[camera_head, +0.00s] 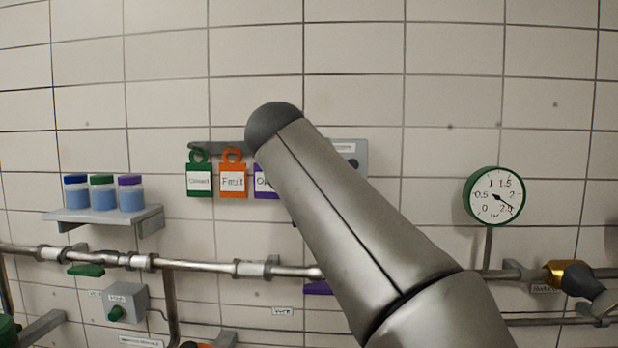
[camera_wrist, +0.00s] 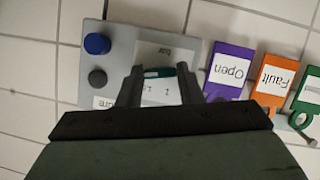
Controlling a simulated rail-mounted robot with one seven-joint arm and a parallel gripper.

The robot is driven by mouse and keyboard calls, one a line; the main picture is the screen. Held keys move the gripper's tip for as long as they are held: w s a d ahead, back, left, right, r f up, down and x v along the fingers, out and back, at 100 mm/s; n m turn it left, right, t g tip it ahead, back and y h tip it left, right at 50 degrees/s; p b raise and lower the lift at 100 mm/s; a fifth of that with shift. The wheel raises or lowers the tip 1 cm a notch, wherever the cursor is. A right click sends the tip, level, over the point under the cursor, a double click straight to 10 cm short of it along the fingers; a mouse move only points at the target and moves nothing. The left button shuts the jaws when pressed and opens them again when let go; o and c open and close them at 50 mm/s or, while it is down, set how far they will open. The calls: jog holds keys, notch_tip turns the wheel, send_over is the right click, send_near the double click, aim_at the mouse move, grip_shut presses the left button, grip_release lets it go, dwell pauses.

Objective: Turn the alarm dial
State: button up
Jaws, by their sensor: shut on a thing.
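A grey wall panel (camera_wrist: 123,40) shows in the wrist view, turned upside down there. My gripper (camera_wrist: 156,75) is in front of it, one finger on each side of a small teal-green piece (camera_wrist: 157,72), which looks like the alarm dial. The fingers are shut on it, with a white scale plate (camera_wrist: 160,92) around it; the exact contact is hard to see. In the head view only the panel's upper right part (camera_head: 348,147) shows. My arm hides the rest of it, the dial and the gripper.
A blue knob (camera_wrist: 97,44) and a dark knob (camera_wrist: 97,77) sit beside the gripper on the panel. Purple (camera_wrist: 230,70), orange (camera_wrist: 274,78) and green tags hang close by. A round gauge (camera_head: 495,195), pipes and a shelf of jars (camera_head: 104,213) line the wall.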

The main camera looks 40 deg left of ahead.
jog(key=shift+f+m+g+y, duration=0.15)
jog(key=shift+m+g+y, duration=0.3)
jog(key=shift+m, duration=0.55)
jog(key=shift+y, duration=0.25)
jog(key=o, duration=1)
jog(key=shift+d, duration=0.1)
jog(key=b+v, duration=0.3)
jog(key=v, duration=1.4)
jog(key=shift+s, duration=0.15)
